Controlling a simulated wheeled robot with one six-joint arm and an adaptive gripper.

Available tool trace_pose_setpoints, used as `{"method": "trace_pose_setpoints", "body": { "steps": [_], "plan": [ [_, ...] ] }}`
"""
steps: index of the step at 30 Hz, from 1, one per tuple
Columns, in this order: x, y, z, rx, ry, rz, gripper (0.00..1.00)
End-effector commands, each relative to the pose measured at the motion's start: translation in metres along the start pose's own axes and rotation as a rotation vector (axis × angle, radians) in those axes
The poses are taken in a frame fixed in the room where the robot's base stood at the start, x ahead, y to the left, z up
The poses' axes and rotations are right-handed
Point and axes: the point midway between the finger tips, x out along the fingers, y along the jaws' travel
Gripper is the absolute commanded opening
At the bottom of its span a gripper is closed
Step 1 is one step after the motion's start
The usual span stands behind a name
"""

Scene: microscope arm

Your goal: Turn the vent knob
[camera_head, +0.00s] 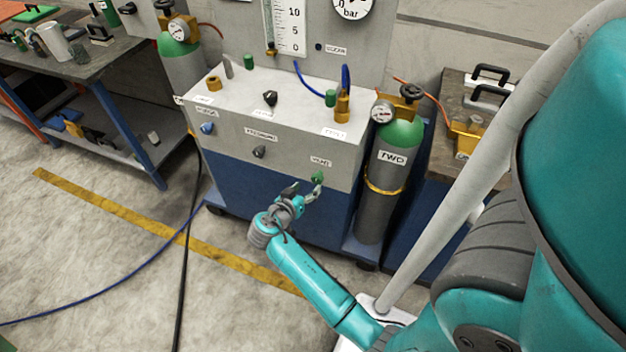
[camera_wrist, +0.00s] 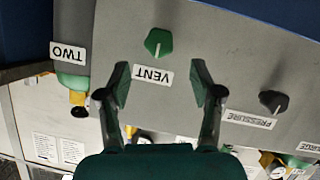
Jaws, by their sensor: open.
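The vent knob (camera_head: 318,177) is a small green knob on the front panel of a grey and blue cabinet, just below its VENT label (camera_head: 320,161). In the wrist view the green knob (camera_wrist: 158,42) shows upside down, beyond and between my fingertips, with the VENT label (camera_wrist: 153,75) on the panel between the fingers. My gripper (camera_head: 301,194) is open and empty, in front of the panel and slightly left of and below the knob in the head view. In the wrist view its two fingers (camera_wrist: 160,82) are spread wide and no contact with the knob shows.
A dark pressure knob (camera_head: 259,152) and a blue knob (camera_head: 208,127) sit farther left on the same panel. A green-topped gas cylinder (camera_head: 398,150) marked TWO stands to the right. A black cable (camera_head: 187,235) and a blue hose (camera_head: 105,288) cross the floor.

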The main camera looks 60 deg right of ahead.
Motion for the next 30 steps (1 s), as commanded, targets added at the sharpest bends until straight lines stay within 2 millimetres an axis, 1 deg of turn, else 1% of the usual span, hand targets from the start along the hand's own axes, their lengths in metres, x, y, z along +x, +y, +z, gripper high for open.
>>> {"method": "trace_pose_setpoints", "body": {
  "steps": [1, 6, 12, 18, 26, 27, 29, 30],
  "plan": [
    [0.011, 0.001, 0.000, 0.000, -0.001, 0.004, 0.65],
    [0.041, 0.001, 0.000, 0.000, -0.001, 0.003, 0.65],
    [0.066, 0.000, 0.000, -0.001, -0.001, 0.001, 0.65],
    [0.075, 0.000, 0.001, -0.002, 0.000, -0.001, 0.65],
    [0.075, 0.000, 0.000, -0.002, 0.000, -0.002, 0.65],
    [0.075, 0.000, 0.001, -0.002, 0.000, -0.002, 0.55],
    [0.075, 0.000, 0.000, -0.002, 0.000, -0.002, 0.40],
    [0.075, 0.000, 0.000, -0.002, 0.000, -0.002, 0.30]
  ]
}}
